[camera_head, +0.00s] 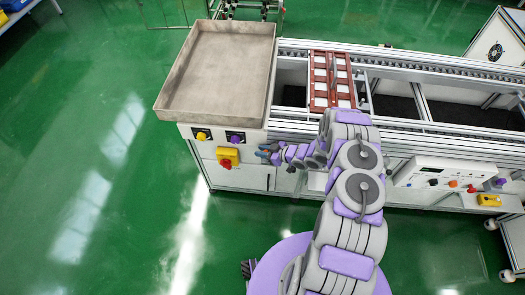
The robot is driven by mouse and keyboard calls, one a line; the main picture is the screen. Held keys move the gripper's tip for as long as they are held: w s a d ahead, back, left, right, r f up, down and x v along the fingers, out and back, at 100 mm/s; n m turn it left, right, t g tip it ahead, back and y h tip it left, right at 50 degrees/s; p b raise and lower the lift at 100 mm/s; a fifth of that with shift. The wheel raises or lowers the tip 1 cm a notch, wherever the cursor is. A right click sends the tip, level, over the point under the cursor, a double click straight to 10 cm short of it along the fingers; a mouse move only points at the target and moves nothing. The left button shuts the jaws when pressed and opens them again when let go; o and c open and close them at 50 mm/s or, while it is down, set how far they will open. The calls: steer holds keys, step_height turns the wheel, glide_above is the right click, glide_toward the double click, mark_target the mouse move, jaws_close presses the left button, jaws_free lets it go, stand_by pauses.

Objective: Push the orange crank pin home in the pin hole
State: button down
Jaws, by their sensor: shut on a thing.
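My gripper (264,153) is in front of the white cabinet face, below the tray's front right corner. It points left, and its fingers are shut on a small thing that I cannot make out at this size. I cannot pick out the orange crank pin or the pin hole for certain. A yellow box with a red knob (227,158) is on the cabinet face to the left of my gripper, with a gap between them.
A large empty grey tray (170,103) sits on the cabinet top. A reddish-brown rack with white squares (319,92) stands on the conveyor (430,70). A control panel (411,177) with coloured knobs is right of my arm. Green floor is clear at the left.

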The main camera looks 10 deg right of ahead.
steer(key=shift+f+b, duration=0.35)
steer(key=shift+f, duration=0.3)
steer(key=c, duration=0.8)
jaws_free()
steer(key=shift+w+r, duration=0.1)
steer(key=shift+r, duration=0.1)
